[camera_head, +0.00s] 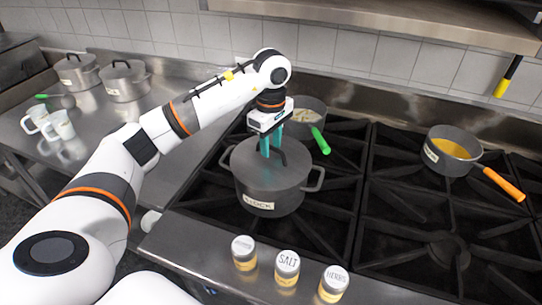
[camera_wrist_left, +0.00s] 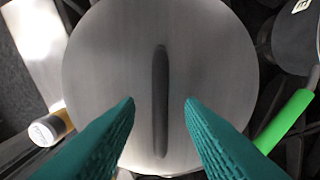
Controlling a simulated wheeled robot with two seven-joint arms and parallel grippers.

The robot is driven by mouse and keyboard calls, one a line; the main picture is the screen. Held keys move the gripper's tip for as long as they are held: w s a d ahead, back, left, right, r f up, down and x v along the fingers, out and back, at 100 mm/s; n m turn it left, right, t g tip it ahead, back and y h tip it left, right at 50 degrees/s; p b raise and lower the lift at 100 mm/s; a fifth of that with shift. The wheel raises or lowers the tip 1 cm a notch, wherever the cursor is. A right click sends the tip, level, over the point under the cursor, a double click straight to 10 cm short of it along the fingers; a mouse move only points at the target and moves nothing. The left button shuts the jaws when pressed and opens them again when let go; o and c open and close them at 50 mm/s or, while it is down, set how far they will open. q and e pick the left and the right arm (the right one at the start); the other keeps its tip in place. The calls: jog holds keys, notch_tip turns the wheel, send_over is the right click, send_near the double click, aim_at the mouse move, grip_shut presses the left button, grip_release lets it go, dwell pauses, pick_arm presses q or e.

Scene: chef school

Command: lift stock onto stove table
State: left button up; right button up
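The stock pot (camera_head: 271,188), grey with a lid, two side handles and a label reading stock, stands on the left part of the black stove grates. My left gripper (camera_head: 270,150) points down just above its lid. In the left wrist view, the teal fingers (camera_wrist_left: 160,100) are open, one on each side of the dark lid handle (camera_wrist_left: 160,100), with gaps between. The lid (camera_wrist_left: 100,60) fills the middle of that view. The steel table (camera_head: 110,140) lies left of the stove. My right gripper is not in view.
Jars labelled salt (camera_head: 287,266), herbs (camera_head: 333,283) and another (camera_head: 244,252) stand at the stove's front edge. A green-handled pan (camera_head: 305,112) sits behind the pot, an orange-handled pan (camera_head: 452,150) at right. Two lidded pots (camera_head: 124,80) and two mugs (camera_head: 61,124) stand on the table.

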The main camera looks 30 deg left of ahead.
pick_arm(q)
jog(key=shift+f, duration=1.05)
grip_shut()
jog(key=shift+r, duration=0.15)
